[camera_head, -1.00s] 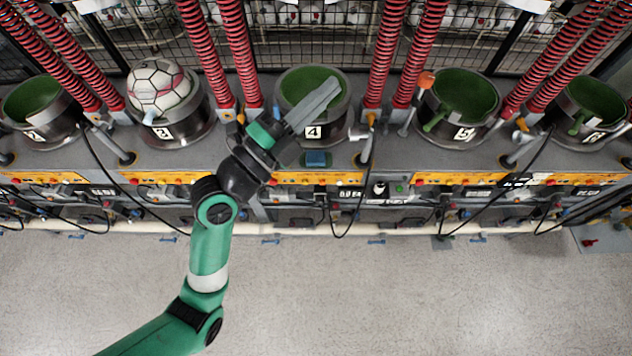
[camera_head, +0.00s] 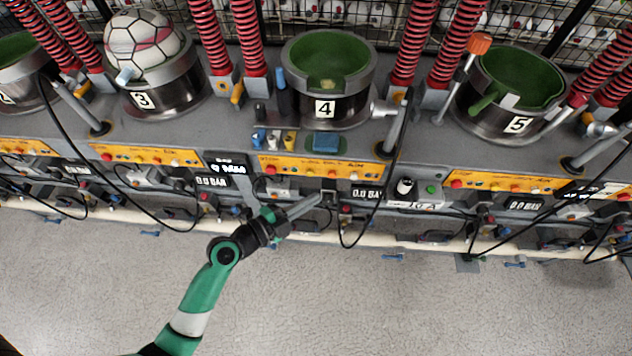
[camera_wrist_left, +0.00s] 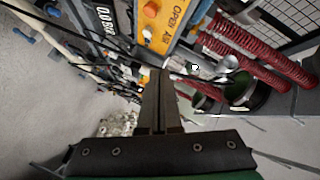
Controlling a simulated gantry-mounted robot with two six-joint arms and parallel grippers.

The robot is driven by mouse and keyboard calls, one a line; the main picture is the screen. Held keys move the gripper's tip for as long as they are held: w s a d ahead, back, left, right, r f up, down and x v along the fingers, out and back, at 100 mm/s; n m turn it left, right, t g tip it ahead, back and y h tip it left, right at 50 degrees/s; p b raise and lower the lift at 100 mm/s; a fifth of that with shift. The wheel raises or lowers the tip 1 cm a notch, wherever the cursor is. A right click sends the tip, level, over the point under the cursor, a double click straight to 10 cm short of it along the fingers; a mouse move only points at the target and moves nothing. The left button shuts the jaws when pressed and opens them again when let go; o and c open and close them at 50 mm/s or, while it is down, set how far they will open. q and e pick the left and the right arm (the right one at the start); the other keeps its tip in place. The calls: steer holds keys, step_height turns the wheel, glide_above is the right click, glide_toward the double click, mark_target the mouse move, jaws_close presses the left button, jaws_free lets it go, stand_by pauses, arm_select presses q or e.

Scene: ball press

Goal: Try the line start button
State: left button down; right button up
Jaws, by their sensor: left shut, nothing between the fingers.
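My left gripper (camera_head: 318,199) is shut and empty in front of the control row below press 4. Its fingers point right and slightly up in the head view. The gripper fingers also show in the left wrist view (camera_wrist_left: 162,80), closed together. A small green button (camera_head: 431,189) sits on a light panel to the right of the fingertips, apart from them, beside a black-and-white knob (camera_head: 405,186). No label reading line start is legible, so I cannot tell for sure which button it is. My right gripper is not in view.
Press 4 (camera_head: 327,110) has an empty green bowl; press 3 (camera_head: 165,99) holds a white ball (camera_head: 141,45). An orange panel (camera_head: 318,168) with small buttons runs below press 4. A black cable (camera_head: 342,238) hangs right of my fingertips.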

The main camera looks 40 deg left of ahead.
mark_target(310, 173)
arm_select(q)
step_height(310, 173, down, 7)
steer(key=s+a+y+b, duration=0.1)
steer(key=s+b, duration=0.1)
steer(key=b, duration=0.1)
steer(key=shift+a+n, duration=0.25)
steer(key=shift+n, duration=0.15)
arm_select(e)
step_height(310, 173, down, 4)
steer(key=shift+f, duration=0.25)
arm_select(q)
steer(key=shift+s+r, duration=0.1)
steer(key=w+a+b, duration=0.1)
steer(key=w+a, duration=0.4)
steer(key=w, duration=0.2)
steer(key=shift+a, duration=0.2)
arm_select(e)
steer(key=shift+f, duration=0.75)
